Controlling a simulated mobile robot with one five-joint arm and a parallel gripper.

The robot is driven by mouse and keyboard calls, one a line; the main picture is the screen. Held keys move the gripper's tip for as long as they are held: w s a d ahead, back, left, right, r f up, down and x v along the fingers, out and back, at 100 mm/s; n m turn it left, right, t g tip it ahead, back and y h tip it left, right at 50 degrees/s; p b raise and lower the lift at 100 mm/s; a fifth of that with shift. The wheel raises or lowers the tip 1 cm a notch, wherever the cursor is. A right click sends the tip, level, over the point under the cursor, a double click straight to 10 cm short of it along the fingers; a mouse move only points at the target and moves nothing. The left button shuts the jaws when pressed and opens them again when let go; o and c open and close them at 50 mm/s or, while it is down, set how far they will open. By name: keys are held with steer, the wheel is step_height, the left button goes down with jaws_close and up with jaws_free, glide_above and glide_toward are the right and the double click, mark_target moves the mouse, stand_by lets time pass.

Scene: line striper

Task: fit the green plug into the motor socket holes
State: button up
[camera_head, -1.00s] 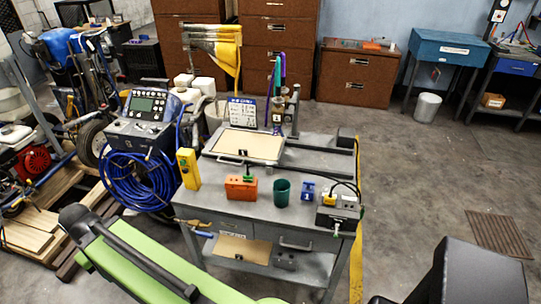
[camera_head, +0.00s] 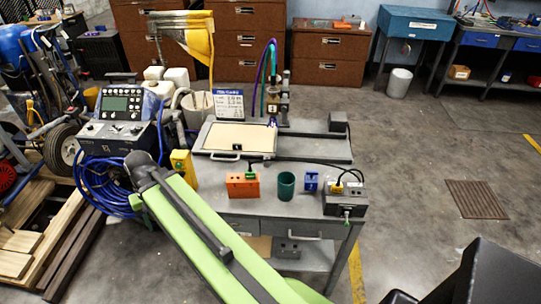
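A small green plug (camera_head: 251,175) stands on top of the orange block (camera_head: 242,186) on the grey workbench (camera_head: 215,187). A black cable runs from it to the right. A dark grey box (camera_head: 337,207) at the bench's right front has a yellow plug (camera_head: 338,188) on top and a small green piece low on its front. I cannot tell which openings are the motor socket holes. My green arm link rises from the bottom edge, crossing in front of the bench's left side. My gripper is not clearly in view.
A dark green cup (camera_head: 286,186) and a blue block (camera_head: 311,182) stand between the orange block and the grey box. A yellow box (camera_head: 183,168) is at the bench's left. A flat panel (camera_head: 235,137) lies behind. Floor to the right is open.

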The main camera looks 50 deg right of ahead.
steer(key=s+d+r+m+t+y+p, duration=0.1)
steer(key=s+d+r+m+y, duration=0.1)
steer(key=d+m, duration=0.6)
steer(key=s+d+r+m+t+y+p, duration=0.15)
steer(key=d+m, duration=0.25)
steer(key=d, duration=0.7)
step_height(320, 180, up, 3)
steer(key=m+t, duration=0.2)
steer(key=m, duration=0.5)
glide_above(254, 171)
steer(key=w+a, duration=0.3)
steer(key=a, duration=0.2)
steer(key=shift+s+g+y, duration=0.15)
steer(key=shift+g+y, duration=0.1)
steer(key=shift+y, duration=0.1)
steer(key=s+d+r+m+t, duration=0.2)
steer(key=s+d+m, duration=0.4)
steer(key=s+d, duration=0.25)
steer(key=b+x, duration=0.4)
steer(key=x, duration=0.1)
steer(key=b+x, duration=0.2)
steer(key=x, duration=0.1)
steer(key=shift+w+d+f, duration=0.1)
steer(key=shift+w+d, duration=0.15)
steer(key=shift+w, duration=0.1)
steer(key=shift+b+x, duration=0.6)
steer(key=shift+x, duration=0.2)
steer(key=shift+w, duration=0.25)
jaws_close()
